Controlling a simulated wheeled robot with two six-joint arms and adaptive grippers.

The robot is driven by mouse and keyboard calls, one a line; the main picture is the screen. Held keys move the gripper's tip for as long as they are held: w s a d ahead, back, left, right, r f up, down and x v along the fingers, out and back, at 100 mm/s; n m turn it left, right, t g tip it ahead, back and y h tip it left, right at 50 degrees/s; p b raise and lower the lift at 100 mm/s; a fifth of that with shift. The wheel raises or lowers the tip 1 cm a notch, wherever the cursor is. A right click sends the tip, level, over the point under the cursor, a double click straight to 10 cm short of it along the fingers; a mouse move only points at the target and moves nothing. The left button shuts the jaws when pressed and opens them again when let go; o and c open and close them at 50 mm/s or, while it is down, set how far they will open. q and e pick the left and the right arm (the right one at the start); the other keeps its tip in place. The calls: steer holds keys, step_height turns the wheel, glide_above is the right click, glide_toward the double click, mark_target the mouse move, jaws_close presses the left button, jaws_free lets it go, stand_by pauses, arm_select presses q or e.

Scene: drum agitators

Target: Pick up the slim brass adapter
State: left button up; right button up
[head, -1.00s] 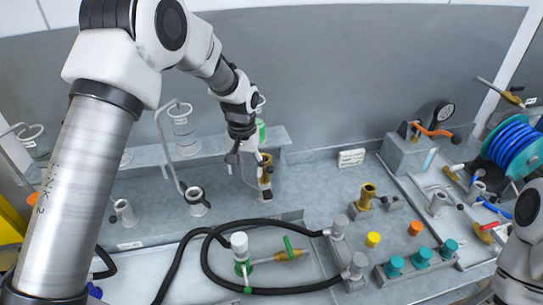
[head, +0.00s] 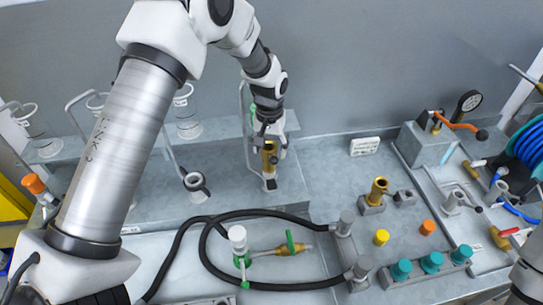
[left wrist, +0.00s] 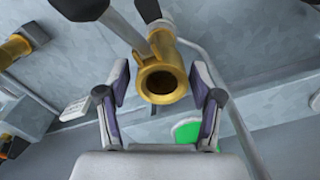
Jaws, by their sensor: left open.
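A slim brass adapter (head: 269,160) stands upright on a small holder at the back ledge, right below my left gripper (head: 269,146). In the left wrist view the adapter (left wrist: 162,78) shows its round open mouth and flanged rim, between the two open fingers of my left gripper (left wrist: 160,88). A gap shows on both sides, so the fingers do not grip it. A second brass piece (head: 378,188) stands on a grey block farther right; a brass part also shows at the left of the wrist view (left wrist: 18,46). My right gripper is not in view.
A thin bent metal tube (head: 246,130) rises close beside the adapter. A grey cup fitting (head: 195,183) stands to its left. A black hose (head: 210,255) loops in front, around a white and green valve (head: 239,245). Teal knobs (head: 431,262) stand at front right.

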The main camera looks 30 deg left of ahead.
arm_select(q)
steer(key=shift+s+f+p, duration=0.2)
steer(key=shift+f+p, duration=0.4)
steer(key=shift+s+f+p, duration=0.2)
steer(key=shift+f+p, duration=0.35)
steer(key=shift+p, duration=0.05)
steer(key=shift+w+f, duration=0.2)
steer(key=shift+f, duration=1)
steer(key=shift+w+f, duration=0.1)
steer(key=c, duration=1.2)
steer(key=shift+c, duration=0.2)
